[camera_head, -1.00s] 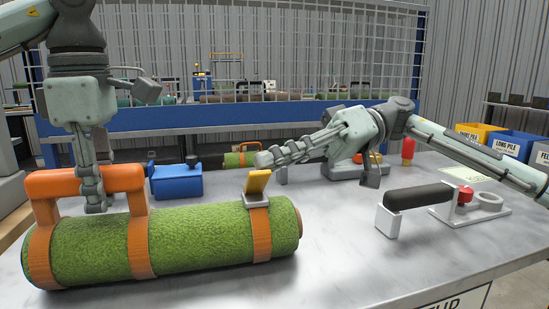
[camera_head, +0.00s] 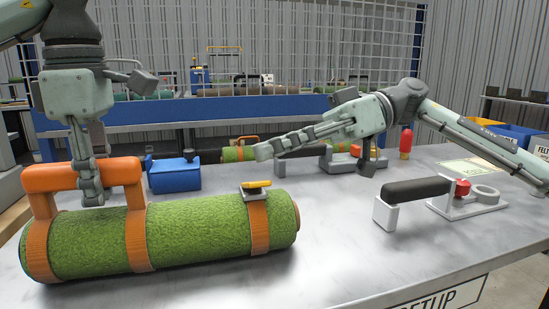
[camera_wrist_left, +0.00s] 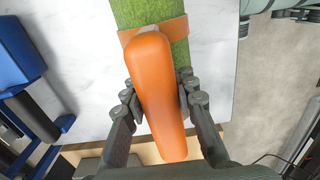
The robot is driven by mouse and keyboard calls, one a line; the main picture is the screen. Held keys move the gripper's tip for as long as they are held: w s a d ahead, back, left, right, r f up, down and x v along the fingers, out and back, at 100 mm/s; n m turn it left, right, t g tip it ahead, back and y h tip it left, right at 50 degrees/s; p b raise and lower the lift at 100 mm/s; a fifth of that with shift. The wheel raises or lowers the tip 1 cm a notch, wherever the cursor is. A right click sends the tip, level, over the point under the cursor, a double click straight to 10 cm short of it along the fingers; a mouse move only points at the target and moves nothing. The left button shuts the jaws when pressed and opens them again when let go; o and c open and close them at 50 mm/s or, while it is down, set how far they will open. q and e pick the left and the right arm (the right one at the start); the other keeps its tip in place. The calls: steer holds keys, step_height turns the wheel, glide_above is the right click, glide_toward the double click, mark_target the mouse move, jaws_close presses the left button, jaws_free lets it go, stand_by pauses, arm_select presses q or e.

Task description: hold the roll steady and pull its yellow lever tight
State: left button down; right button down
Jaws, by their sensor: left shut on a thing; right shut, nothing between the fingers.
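A green turf roll (camera_head: 190,232) lies on the metal table, with orange straps around it and an orange carry handle (camera_head: 66,177) on its left part. My left gripper (camera_head: 93,197) is shut on the handle. In the left wrist view its fingers sit on both sides of the handle (camera_wrist_left: 155,80). The yellow lever (camera_head: 257,184) lies flat on its buckle, on the strap (camera_head: 258,226) near the roll's right end. My right gripper (camera_head: 258,152) is shut and empty, above and behind the lever, apart from it.
A blue box (camera_head: 174,177) stands behind the roll. A stand with a black bar (camera_head: 418,192) and a white tape ring (camera_head: 486,193) are on the right. Another strapped roll (camera_head: 238,153) lies at the back. The table's front middle is clear.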

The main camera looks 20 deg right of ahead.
steer(key=shift+w+d+r, duration=0.1)
steer(key=shift+w+r, duration=0.15)
steer(key=shift+r, duration=0.25)
steer(key=shift+w+d+r, duration=0.1)
steer(key=shift+w+r, duration=0.1)
steer(key=shift+r, duration=0.25)
steer(key=v, duration=0.9)
steer(key=shift+d, duration=0.35)
steer(key=shift+f, duration=0.1)
arm_select(q)
steer(key=c, duration=1.1)
jaws_free()
steer(key=shift+c, duration=0.2)
steer(key=shift+r, duration=0.1)
